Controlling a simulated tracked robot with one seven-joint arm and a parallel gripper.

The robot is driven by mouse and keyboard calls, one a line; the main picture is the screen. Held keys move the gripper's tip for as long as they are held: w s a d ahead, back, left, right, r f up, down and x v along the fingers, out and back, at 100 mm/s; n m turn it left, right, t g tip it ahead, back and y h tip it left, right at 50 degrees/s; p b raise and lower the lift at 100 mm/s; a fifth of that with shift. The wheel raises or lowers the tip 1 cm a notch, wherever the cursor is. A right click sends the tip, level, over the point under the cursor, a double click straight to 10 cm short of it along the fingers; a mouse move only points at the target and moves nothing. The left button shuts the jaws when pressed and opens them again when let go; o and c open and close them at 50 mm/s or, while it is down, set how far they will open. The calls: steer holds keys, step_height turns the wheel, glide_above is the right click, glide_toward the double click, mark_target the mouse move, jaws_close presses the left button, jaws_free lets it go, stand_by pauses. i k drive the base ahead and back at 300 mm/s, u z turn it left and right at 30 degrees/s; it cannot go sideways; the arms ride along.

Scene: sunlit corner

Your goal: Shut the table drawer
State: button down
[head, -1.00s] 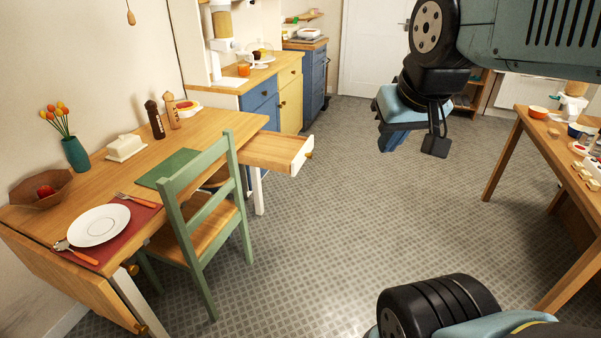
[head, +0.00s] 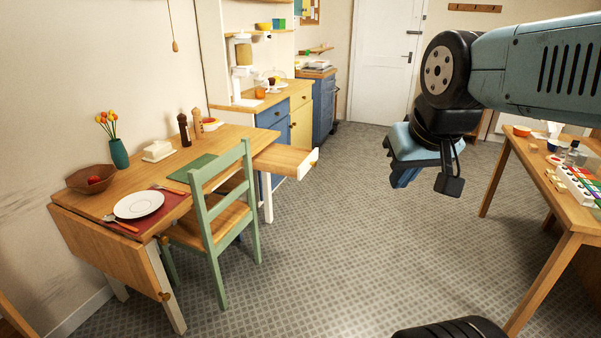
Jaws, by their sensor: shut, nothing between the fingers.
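The wooden dining table (head: 130,192) stands at the left in the head view. Its drawer (head: 286,160) sticks out at the table's right end, beyond the green chair, with a pale front and a small brass knob (head: 313,163). The drawer is pulled well open. My gripper (head: 402,182) hangs in the air right of the drawer, clearly apart from it. It is shut and holds nothing. Its fingers are small and partly covered by the blue gripper body.
A green chair (head: 224,216) stands at the table's near side, close to the drawer. A plate (head: 139,204) and a vase (head: 119,153) stand on the table. Blue and yellow cabinets (head: 300,120) are behind. Another table (head: 545,190) is at the right. The floor between is clear.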

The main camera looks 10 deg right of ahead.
mark_target(293, 162)
steer(key=u, duration=0.5)
steer(key=i, duration=2.05)
steer(key=z, duration=0.4)
